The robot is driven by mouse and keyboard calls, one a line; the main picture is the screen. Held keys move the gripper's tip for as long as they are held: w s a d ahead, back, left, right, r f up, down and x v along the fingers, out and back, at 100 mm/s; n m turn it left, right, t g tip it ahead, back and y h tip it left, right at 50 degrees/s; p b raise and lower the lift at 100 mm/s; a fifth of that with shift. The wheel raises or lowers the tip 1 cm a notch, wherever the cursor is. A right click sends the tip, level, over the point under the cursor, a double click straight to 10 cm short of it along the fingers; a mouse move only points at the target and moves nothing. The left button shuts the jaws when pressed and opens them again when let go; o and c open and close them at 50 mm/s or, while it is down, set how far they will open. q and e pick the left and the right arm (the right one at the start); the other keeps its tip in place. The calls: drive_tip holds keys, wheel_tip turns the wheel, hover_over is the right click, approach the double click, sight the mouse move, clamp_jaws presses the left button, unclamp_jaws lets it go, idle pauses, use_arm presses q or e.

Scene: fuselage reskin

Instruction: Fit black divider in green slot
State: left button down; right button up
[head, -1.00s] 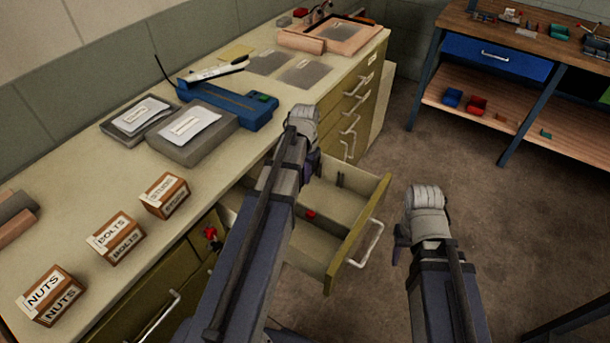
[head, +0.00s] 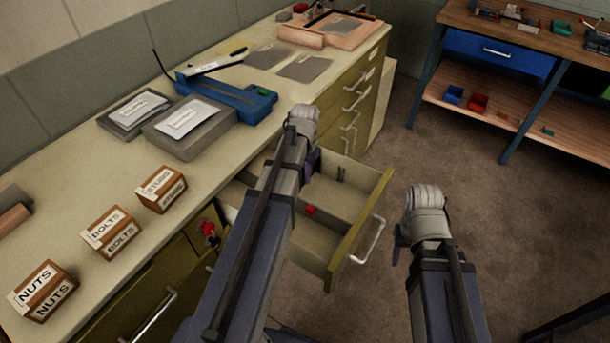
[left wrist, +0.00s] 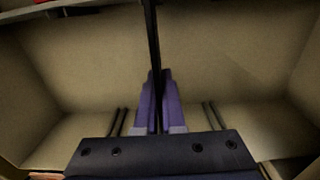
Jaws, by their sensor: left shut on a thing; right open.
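My left gripper (head: 311,166) is over the open drawer (head: 322,262), with my own arm covering part of it. In the left wrist view its purple fingers (left wrist: 160,100) are shut on a thin black divider (left wrist: 151,35), seen edge-on, with the drawer's beige inside around it. In the head view the divider is hidden. Pairs of dark upright rails show to the left (left wrist: 116,122) and right (left wrist: 212,116) of the fingers. I cannot pick out any green slot or tell whether the divider touches a slot. My right gripper (head: 398,248) is open and empty, right of the drawer.
A small red piece (head: 311,209) shows in the drawer. The bench (head: 85,185) holds labelled boxes (head: 110,232), grey cases (head: 190,128) and a blue tool (head: 230,98). The drawer's handle (head: 371,243) sticks out. The floor (head: 520,220) to the right is clear.

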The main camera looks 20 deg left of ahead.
use_arm(q)
drive_tip(key=shift+f+b, duration=1.2)
drive_tip(key=shift+f, duration=0.1)
drive_tip(key=c, duration=0.9)
unclamp_jaws()
drive_tip(key=shift+c, duration=0.2)
drive_tip(key=shift+r, duration=0.15)
wheel_tip(320, 180, up, 8)
drive_tip(key=p, duration=0.8)
drive_tip(key=shift+f, duration=0.2)
